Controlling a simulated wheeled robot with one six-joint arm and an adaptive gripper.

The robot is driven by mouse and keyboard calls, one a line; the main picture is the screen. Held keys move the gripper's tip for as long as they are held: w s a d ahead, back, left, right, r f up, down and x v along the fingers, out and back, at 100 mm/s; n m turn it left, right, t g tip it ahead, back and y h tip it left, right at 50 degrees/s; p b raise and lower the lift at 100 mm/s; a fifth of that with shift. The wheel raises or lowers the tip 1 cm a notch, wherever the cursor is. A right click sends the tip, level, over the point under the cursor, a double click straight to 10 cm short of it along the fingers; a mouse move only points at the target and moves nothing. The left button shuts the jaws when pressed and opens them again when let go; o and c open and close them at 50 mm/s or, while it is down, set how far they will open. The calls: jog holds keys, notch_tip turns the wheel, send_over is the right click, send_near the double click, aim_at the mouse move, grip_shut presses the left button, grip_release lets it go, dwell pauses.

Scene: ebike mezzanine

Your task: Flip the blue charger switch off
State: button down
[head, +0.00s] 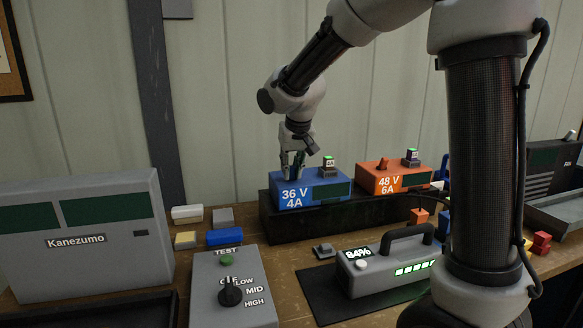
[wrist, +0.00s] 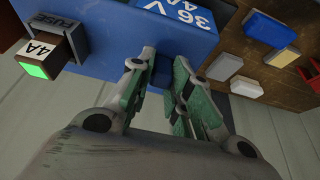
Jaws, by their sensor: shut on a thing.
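The blue charger (head: 330,202), marked 36 V 4A, sits on a dark riser in the head view. It also fills the top of the wrist view (wrist: 110,20), with its label upside down. My gripper (head: 292,168) reaches down onto the charger's top at its left part. In the wrist view my gripper (wrist: 162,62) has its green-padded fingers on either side of a small blue switch (wrist: 162,76) and is shut on it. The fingers hide much of the switch, so its on or off position cannot be told.
A fuse block (head: 328,166) with a lit green face stands right of my gripper on the charger. An orange charger (head: 405,180) marked 48 V 6A sits to the right. A battery (head: 385,268) reading 84% and a grey dial box (head: 235,300) stand in front.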

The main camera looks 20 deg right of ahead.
jog(key=shift+s+t, duration=0.2)
jog(key=shift+t, duration=0.5)
jog(key=c, duration=1.3)
grip_release()
jog(key=v, duration=1.2)
